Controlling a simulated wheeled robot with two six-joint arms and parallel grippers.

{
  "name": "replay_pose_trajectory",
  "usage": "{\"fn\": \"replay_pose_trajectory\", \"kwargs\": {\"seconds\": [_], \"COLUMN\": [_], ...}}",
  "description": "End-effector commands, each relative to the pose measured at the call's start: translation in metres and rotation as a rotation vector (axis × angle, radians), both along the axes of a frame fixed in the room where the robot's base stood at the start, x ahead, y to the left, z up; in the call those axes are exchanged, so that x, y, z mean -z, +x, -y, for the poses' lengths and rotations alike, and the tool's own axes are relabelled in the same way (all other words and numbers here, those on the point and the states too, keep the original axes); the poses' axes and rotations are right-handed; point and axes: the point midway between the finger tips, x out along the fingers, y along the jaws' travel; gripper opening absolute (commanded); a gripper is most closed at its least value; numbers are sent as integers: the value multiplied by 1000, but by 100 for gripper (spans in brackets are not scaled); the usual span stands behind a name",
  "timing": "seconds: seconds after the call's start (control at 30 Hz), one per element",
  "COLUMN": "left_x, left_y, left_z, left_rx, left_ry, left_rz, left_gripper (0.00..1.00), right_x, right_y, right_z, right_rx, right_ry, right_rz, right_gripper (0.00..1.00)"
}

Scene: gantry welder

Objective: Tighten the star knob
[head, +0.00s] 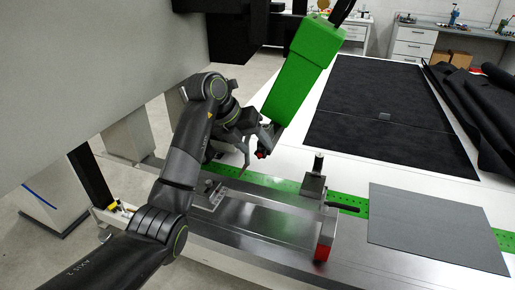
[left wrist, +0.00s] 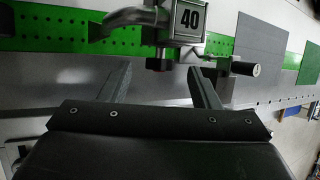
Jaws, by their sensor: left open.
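A metal clamp block (head: 313,187) stands on the bench beside the green perforated strip. In the left wrist view the block (left wrist: 188,21) carries the number 40. A small dark part (left wrist: 159,62) shows just below it, between my fingers in the picture; I cannot make out whether it is the star knob. A black handle (head: 342,206) sticks out to the right of the block. My left gripper (head: 257,150) is open, with nothing seen held, to the left of the block in the head view. Its two fingers (left wrist: 160,72) are spread in the left wrist view. My right gripper is not in view.
A green machine head (head: 303,70) hangs close beside my left gripper. A grey sheet (head: 438,225) lies at the right, and black matting (head: 385,105) covers the table behind.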

Motion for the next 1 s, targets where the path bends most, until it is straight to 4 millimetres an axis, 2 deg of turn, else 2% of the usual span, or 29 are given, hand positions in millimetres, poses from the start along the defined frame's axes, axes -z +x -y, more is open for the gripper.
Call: {"fn": "replay_pose_trajectory", "kwargs": {"seconds": [0.23,0.57,0.9,1.0], "left_x": [20,23,23,23], "left_y": [6,7,7,7], "left_z": [11,12,12,12], "left_rx": [-1,0,-1,0], "left_ry": [0,0,1,6], "left_rz": [0,1,1,4], "left_gripper": [56,55,12,12], "right_x": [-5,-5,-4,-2], "right_y": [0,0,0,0], "right_z": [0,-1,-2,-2], "right_rx": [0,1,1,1], "right_ry": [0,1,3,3], "right_rz": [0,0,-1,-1], "right_gripper": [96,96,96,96]}}
